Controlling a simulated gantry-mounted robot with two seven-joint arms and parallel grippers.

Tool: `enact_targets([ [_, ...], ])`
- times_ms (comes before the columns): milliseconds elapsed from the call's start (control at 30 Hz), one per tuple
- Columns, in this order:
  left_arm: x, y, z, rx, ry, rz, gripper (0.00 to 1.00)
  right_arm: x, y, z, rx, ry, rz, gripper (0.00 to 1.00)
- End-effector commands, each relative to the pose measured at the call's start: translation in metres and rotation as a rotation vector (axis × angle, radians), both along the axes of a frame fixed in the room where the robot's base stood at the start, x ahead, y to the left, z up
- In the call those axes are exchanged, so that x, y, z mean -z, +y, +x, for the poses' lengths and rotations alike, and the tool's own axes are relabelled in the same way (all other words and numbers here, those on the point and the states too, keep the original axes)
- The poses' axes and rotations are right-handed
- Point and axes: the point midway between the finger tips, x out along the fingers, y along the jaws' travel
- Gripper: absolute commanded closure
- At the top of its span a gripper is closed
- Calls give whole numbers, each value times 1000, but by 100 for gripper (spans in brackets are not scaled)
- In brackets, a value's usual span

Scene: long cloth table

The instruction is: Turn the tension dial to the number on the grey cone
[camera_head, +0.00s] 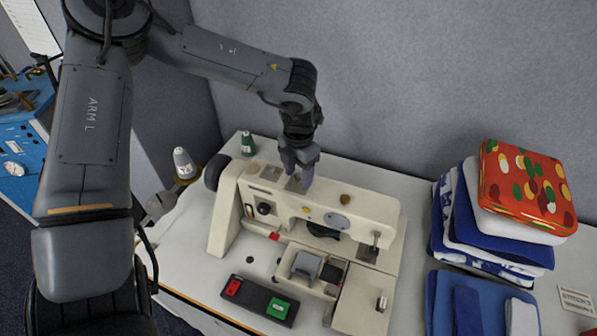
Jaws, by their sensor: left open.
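A cream sewing machine (330,205) stands on the white table. My left gripper (298,179) points down, open, just above the machine's top, left of the brass knob. Something purplish shows at its fingers. My right gripper is out of view.
A green cone (247,143) stands behind the machine. A black box with red and green buttons (260,298) lies in front. Folded fabrics and a red patterned tin (527,190) are stacked at the right. A grey wall closes the back.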

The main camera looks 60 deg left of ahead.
Motion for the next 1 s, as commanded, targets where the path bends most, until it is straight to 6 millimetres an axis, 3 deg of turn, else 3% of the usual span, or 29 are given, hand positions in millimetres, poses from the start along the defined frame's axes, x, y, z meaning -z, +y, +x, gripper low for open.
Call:
enact_targets([
  [167,-16,0,1,1,-4,1,45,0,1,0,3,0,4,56],
  [600,-88,0,1,0,-3,3,45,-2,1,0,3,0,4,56],
  [800,-104,0,0,1,-1,0,45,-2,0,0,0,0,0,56],
  [1000,-107,0,0,1,-1,0,45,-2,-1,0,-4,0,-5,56],
])
